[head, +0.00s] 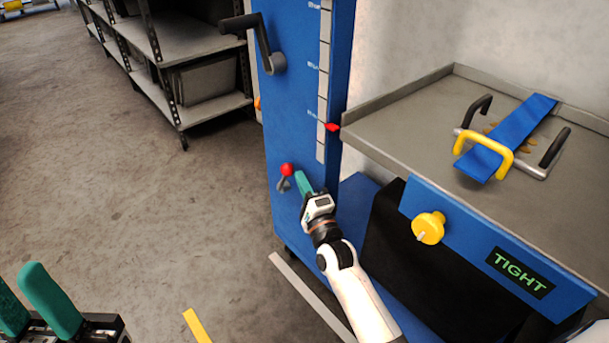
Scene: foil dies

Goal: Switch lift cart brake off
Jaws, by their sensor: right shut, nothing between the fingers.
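The lift cart (300,110) is a tall blue column with a grey tray table on its right. A short lever with a red ball knob (286,170) and a grey stem sits low on the column's front; it appears to be the brake. The knob points up. My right gripper (301,178) has green fingers, is shut and empty, and is just right of the knob; I cannot tell whether it touches. My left gripper (34,285) is at the bottom left, its green fingers apart and empty, far from the cart.
A black crank handle (262,45) sticks out high on the column. The tray (410,112) holds a blue-strapped die with a yellow handle (484,142). A yellow knob (428,228) and a TIGHT label (520,272) are on its front. Shelving (190,45) stands behind; the left floor is clear.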

